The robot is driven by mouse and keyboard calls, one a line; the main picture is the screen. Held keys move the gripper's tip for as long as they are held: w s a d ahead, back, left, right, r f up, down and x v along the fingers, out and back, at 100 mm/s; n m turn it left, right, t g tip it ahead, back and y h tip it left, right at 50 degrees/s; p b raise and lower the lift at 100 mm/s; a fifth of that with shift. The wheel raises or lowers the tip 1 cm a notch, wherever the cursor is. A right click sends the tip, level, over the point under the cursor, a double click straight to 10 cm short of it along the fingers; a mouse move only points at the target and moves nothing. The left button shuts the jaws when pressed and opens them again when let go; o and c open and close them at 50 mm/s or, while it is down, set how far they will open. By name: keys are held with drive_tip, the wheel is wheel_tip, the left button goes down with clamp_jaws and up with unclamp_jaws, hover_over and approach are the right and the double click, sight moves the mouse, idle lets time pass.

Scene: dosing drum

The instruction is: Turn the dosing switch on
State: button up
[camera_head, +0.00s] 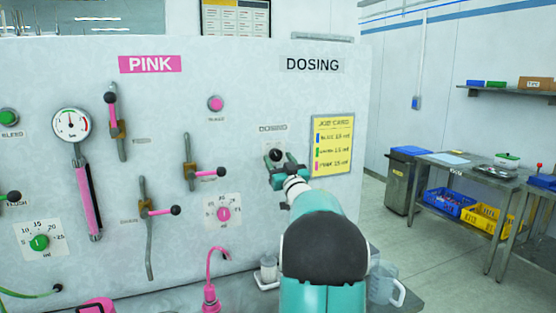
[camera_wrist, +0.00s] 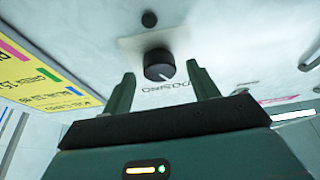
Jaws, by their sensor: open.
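The dosing switch (camera_head: 277,155) is a round black knob on a pale plate, below a small label reading DOSING, on the panel's right part. In the wrist view the black knob (camera_wrist: 158,65) shows a white pointer mark and sits between and beyond my gripper's fingertips. My gripper (camera_head: 281,160) is in front of the knob, and its two green fingers also show in the wrist view (camera_wrist: 163,80). The fingers are spread apart with nothing between them, one on either side of the knob. Whether they touch it I cannot tell.
A yellow job card (camera_head: 332,145) hangs just right of the switch. Pink-handled levers (camera_head: 205,173), a gauge (camera_head: 71,124) and a pink dial (camera_head: 223,213) are on the panel to the left. A clear jug (camera_head: 384,284) and a small cup (camera_head: 268,269) stand below my arm.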

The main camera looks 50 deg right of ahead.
drive_tip(key=shift+w+d+r, duration=0.25)
drive_tip(key=shift+w, duration=0.3)
drive_tip(key=c, duration=1)
drive_tip(key=shift+m+h, duration=0.4)
drive_tip(key=shift+m, duration=0.2)
drive_tip(key=m+g+h, duration=0.1)
drive_tip(key=m, duration=0.3)
drive_tip(key=m+g+h, duration=0.2)
drive_tip(key=m, duration=0.1)
drive_tip(key=shift+w+a+m, duration=0.1)
drive_tip(key=shift+m, duration=0.3)
drive_tip(key=m+g, duration=0.1)
drive_tip(key=m, duration=0.2)
drive_tip(key=m+g+h, duration=0.1)
drive_tip(key=m+g, duration=0.1)
drive_tip(key=m, duration=0.2)
drive_tip(key=shift+m, duration=0.4)
